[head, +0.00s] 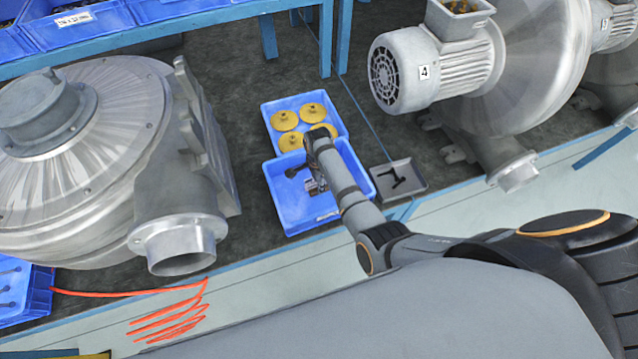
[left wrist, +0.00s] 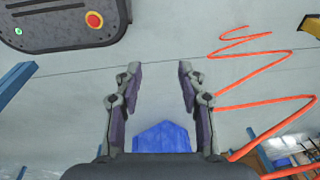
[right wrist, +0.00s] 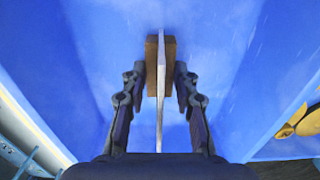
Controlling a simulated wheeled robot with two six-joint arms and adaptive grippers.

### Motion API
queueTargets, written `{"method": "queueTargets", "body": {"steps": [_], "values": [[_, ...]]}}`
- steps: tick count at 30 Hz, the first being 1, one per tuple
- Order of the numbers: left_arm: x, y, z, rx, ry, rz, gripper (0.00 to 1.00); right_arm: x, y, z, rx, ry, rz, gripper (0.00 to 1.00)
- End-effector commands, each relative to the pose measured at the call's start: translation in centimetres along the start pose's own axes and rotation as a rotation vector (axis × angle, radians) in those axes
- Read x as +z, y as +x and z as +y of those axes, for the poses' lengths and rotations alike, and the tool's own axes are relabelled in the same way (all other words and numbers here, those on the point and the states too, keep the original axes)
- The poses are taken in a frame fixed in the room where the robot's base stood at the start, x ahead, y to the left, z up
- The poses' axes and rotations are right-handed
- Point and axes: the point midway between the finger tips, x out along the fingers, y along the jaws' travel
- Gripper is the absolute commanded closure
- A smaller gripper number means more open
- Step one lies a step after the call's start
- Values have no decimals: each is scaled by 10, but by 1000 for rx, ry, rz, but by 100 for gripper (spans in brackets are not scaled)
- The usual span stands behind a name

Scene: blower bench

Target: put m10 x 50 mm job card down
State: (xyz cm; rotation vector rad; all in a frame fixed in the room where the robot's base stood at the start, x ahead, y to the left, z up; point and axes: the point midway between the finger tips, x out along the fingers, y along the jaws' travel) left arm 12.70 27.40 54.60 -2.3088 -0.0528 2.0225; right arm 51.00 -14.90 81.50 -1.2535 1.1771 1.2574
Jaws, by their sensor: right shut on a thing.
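My right gripper (right wrist: 160,82) is shut on a thin pale card, seen edge-on (right wrist: 161,100) in the right wrist view. A brown block-like piece (right wrist: 152,62) shows right by the card's far end; I cannot tell whether it is part of it. In the head view my right gripper (head: 316,187) is down inside the front blue bin (head: 283,206), and the card is too small and covered to make out. No print can be read. My left gripper (left wrist: 158,80) is open and empty in the left wrist view.
A blue bin with yellow discs (head: 285,120) adjoins behind. A small grey tray (head: 408,172) with a dark tool (head: 397,184) lies to the right. Big blowers stand left (head: 90,170) and right (head: 520,70). An orange coiled hose (head: 170,322) lies front left.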

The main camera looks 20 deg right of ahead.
Motion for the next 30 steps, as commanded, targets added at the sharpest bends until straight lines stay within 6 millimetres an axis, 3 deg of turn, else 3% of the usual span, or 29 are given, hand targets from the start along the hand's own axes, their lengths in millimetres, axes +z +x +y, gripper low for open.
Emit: {"method": "queueTargets", "body": {"steps": [5,6,11,23,30], "values": [[10,2,1,1,0,-16,60,0,4,0,-1,0,-1,100],[15,2,0,0,1,-24,60,0,4,-1,-1,0,-1,68],[29,0,-2,-2,3,-44,60,0,4,-1,-1,0,-1,48],[21,-3,-2,-2,2,-33,60,0,-3,-1,-2,-1,-1,48],[13,-40,-5,-2,2,-29,60,0,-40,-1,-2,-1,-1,48]]}}
